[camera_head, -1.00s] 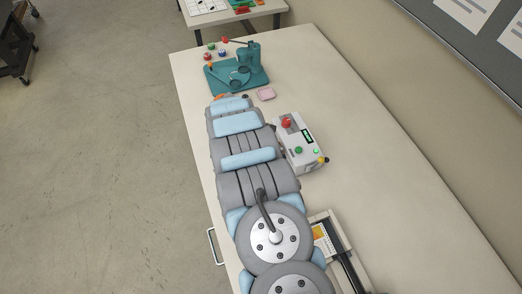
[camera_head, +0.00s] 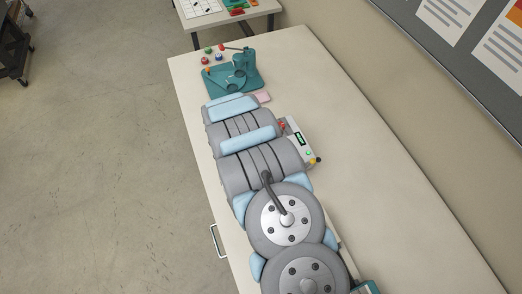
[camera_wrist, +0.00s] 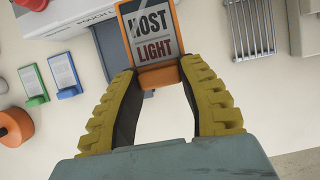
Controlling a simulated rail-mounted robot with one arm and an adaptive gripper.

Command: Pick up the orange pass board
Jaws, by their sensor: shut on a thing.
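In the wrist view, my gripper (camera_wrist: 158,78) has its two yellow ridged fingers closed on the orange base of the orange pass board (camera_wrist: 153,36). The board has an orange frame around a pale card reading "HOST LIGHT", and its top is cut by the frame edge. A blue-framed board (camera_wrist: 64,74) and a green-framed board (camera_wrist: 33,84) are to the left, apart from my fingers. In the head view my own arm covers much of the table, and neither the gripper's fingers nor the orange board can be made out.
The wrist view shows a wire rack (camera_wrist: 250,30) at the upper right and an orange round thing (camera_wrist: 14,127) at the left. In the head view, a teal press (camera_head: 240,68) and a grey control box (camera_head: 297,140) stand on the long table (camera_head: 370,150), whose right side is clear.

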